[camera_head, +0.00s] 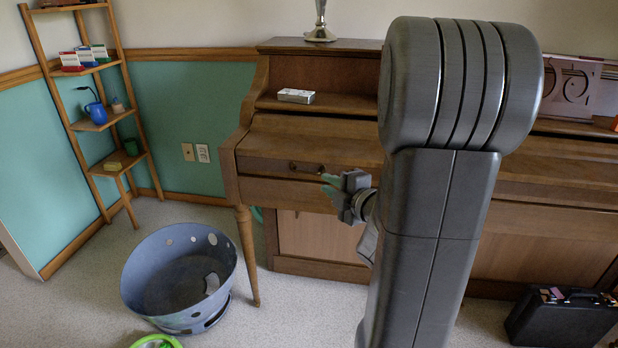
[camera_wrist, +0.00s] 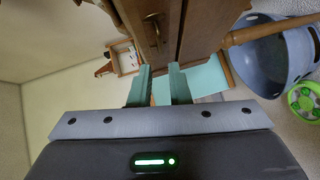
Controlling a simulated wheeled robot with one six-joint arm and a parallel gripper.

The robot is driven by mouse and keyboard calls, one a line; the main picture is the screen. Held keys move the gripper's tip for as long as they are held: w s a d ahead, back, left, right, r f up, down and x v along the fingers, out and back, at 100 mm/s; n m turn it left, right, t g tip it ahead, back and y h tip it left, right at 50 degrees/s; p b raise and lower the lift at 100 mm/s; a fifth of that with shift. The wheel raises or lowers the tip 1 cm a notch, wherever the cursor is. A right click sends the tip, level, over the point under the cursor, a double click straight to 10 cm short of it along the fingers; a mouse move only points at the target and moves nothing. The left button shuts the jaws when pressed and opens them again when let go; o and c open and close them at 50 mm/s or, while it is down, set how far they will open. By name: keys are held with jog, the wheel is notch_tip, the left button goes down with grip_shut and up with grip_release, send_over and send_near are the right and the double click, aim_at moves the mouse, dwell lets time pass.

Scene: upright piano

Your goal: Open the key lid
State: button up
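The piano's wooden key lid (camera_head: 262,163) is closed in the head view. A dark metal handle (camera_head: 306,167) sits on its front face; part of the lid is hidden behind my arm. My gripper (camera_head: 328,184) is just right of and slightly below the handle in the picture. In the wrist view my gripper (camera_wrist: 160,72) shows two green fingers apart with nothing between them. The handle (camera_wrist: 153,34) lies beyond the fingertips there, apart from them.
A blue perforated tub (camera_head: 178,275) stands on the floor left of the piano, beside its leg (camera_head: 248,250). A small box (camera_head: 296,96) lies on the piano's ledge. A ladder shelf (camera_head: 90,125) stands at the left wall. A black case (camera_head: 563,318) is at lower right.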

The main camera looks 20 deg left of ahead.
jog(key=b+x, duration=0.1)
jog(key=x, duration=0.8)
jog(key=shift+b, duration=0.3)
grip_shut()
